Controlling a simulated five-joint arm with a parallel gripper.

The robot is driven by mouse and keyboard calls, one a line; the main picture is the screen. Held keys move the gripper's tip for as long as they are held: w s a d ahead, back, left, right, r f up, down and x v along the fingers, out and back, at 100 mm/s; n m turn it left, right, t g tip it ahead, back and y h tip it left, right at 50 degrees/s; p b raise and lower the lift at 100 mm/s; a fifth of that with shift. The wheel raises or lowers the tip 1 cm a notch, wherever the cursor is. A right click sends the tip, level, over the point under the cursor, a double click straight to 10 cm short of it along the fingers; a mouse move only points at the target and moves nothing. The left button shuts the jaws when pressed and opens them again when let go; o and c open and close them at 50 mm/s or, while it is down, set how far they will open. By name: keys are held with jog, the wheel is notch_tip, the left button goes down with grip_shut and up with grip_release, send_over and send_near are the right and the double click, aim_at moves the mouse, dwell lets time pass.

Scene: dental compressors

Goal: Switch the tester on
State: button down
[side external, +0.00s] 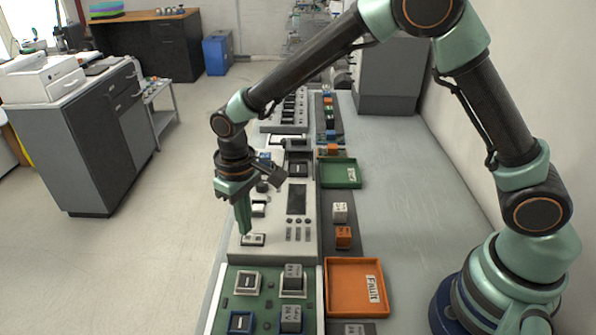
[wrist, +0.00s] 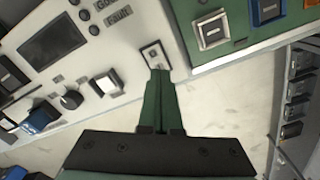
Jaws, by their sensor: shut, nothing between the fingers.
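The tester is a pale grey panel (side external: 276,240) with a dark screen (side external: 297,198), which also shows in the wrist view (wrist: 45,45). A small rocker switch in a dark frame (side external: 253,240) sits near the panel's front left edge; it also shows in the wrist view (wrist: 153,54). My gripper (side external: 245,231) is shut and empty, with green fingers pointing down. Its tips (wrist: 159,71) are at the switch's near end in the wrist view and partly cover it. I cannot tell whether they touch it, or which way the rocker is tipped.
A black knob (wrist: 70,99) and several buttons share the panel. A green board (side external: 267,290) with square modules adjoins it. Orange (side external: 330,312) and green (side external: 356,184) trays stand on the right, with loose cubes (side external: 343,236) between them. The grey bench further right is clear.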

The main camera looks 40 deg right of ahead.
aim_at(249, 236)
jog(key=shift+f, duration=0.95)
dwell(0.7)
jog(key=shift+r, duration=3.5)
jog(key=shift+r, duration=0.1)
jog(key=s+d+r+m+t, duration=0.1)
jog(key=s+d+r+t, duration=0.25)
jog(key=d+r, duration=0.7)
jog(key=s+d+r+m+t, duration=0.2)
jog(key=s+d, duration=0.6)
jog(key=s, duration=0.1)
jog(key=shift+s+d, duration=0.15)
jog(key=shift+d, duration=0.1)
